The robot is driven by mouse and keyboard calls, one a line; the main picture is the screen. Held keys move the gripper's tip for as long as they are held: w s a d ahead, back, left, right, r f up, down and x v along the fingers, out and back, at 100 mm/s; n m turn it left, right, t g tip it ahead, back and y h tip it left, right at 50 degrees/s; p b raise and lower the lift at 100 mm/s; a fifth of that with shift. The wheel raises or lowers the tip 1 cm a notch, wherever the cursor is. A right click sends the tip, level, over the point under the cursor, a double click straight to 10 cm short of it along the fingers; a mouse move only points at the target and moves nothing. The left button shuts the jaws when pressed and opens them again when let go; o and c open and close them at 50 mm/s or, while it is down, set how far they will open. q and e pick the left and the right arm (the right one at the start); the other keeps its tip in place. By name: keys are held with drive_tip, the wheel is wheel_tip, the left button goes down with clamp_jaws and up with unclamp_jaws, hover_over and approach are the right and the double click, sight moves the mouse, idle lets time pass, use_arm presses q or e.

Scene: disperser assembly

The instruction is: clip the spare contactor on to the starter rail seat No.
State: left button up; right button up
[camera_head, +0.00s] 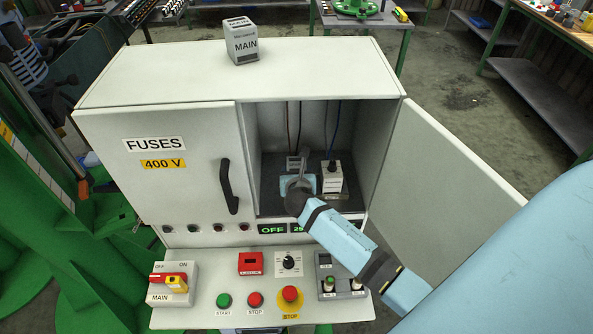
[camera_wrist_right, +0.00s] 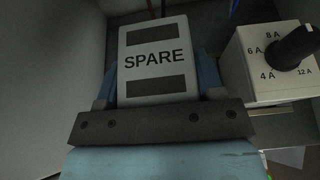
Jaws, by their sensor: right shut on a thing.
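The spare contactor, a light grey block marked SPARE (camera_wrist_right: 157,62), is between the blue fingers of my right gripper (camera_wrist_right: 158,88) in the right wrist view. My right gripper (camera_head: 298,184) is shut on it, inside the open right compartment of the grey cabinet (camera_head: 320,75). In the head view a small part of the contactor (camera_head: 293,163) shows past the gripper. The rail seat is hidden behind the contactor and gripper, so I cannot tell whether they touch. My left gripper is not in view.
A white dial block (camera_head: 332,180) stands close right of the gripper; its black knob and ampere marks show in the wrist view (camera_wrist_right: 270,75). The open door (camera_head: 450,165) is at the right. A MAIN block (camera_head: 241,45) sits on top. The control panel (camera_head: 205,300) is below.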

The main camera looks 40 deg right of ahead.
idle(0.7)
drive_tip(key=shift+p, duration=0.6)
idle(0.4)
drive_tip(key=shift+p, duration=0.3)
idle(0.4)
drive_tip(key=shift+p, duration=0.35)
drive_tip(key=shift+f+b, duration=0.3)
drive_tip(key=shift+f, duration=0.15)
idle(0.3)
drive_tip(key=shift+f+b, duration=0.55)
drive_tip(key=shift+f, duration=0.4)
